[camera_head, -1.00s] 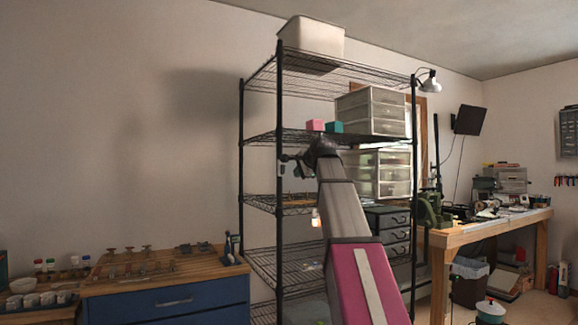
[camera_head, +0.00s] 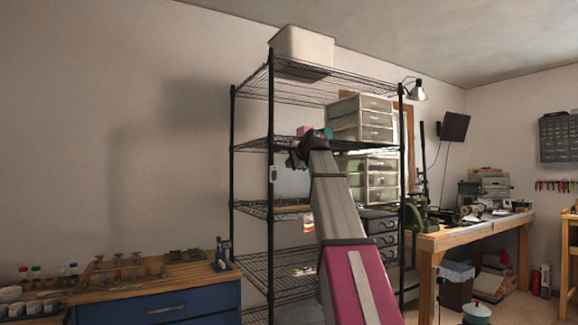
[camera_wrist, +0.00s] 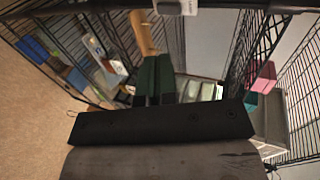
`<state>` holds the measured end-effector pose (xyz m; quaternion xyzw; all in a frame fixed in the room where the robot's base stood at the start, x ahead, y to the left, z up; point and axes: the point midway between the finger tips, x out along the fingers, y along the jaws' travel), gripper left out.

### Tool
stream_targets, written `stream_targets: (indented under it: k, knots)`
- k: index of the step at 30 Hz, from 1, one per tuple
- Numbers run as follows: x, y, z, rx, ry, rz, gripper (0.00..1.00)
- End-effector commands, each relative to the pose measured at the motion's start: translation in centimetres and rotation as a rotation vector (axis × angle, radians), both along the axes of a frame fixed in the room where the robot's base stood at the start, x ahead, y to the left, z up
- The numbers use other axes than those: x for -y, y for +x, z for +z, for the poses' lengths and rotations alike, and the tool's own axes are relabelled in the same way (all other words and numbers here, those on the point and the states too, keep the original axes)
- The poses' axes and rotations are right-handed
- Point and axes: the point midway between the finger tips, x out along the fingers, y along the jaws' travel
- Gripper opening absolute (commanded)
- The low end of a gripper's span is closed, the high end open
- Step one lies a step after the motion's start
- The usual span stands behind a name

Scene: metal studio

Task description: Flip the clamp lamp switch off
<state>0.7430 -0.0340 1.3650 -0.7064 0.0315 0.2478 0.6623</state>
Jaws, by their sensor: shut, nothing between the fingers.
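The clamp lamp (camera_head: 418,91) is a grey metal shade at the upper right corner of the wire rack. I cannot tell whether it is lit. A small white box (camera_head: 272,173), which looks like a switch, is on the rack's front left black post; its lever position is too small to read. A pale box (camera_wrist: 178,6) also shows at the top edge of the wrist view. My gripper (camera_head: 293,160) is just right of that post in the head view, apart from the white box. In the wrist view its dark fingers (camera_wrist: 155,68) are together and empty.
The black wire rack (camera_head: 250,85) holds drawer units (camera_head: 362,118), a white bin (camera_head: 302,46) and pink and teal blocks near my arm. A blue wooden-topped cabinet (camera_head: 165,305) stands left, a workbench (camera_head: 480,232) right. The wall left of the rack is bare.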

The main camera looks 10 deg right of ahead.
Motion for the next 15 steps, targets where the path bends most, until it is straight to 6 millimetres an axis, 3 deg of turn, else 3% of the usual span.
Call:
stream_targets:
  k: [12, 15]
  knots:
    - [-2.3, 7.0, -3.0, -0.001, 0.0, 0.002, 0.0]
    - [-2.7, 8.5, -2.6, -0.001, 0.0, 0.001, 0.0]
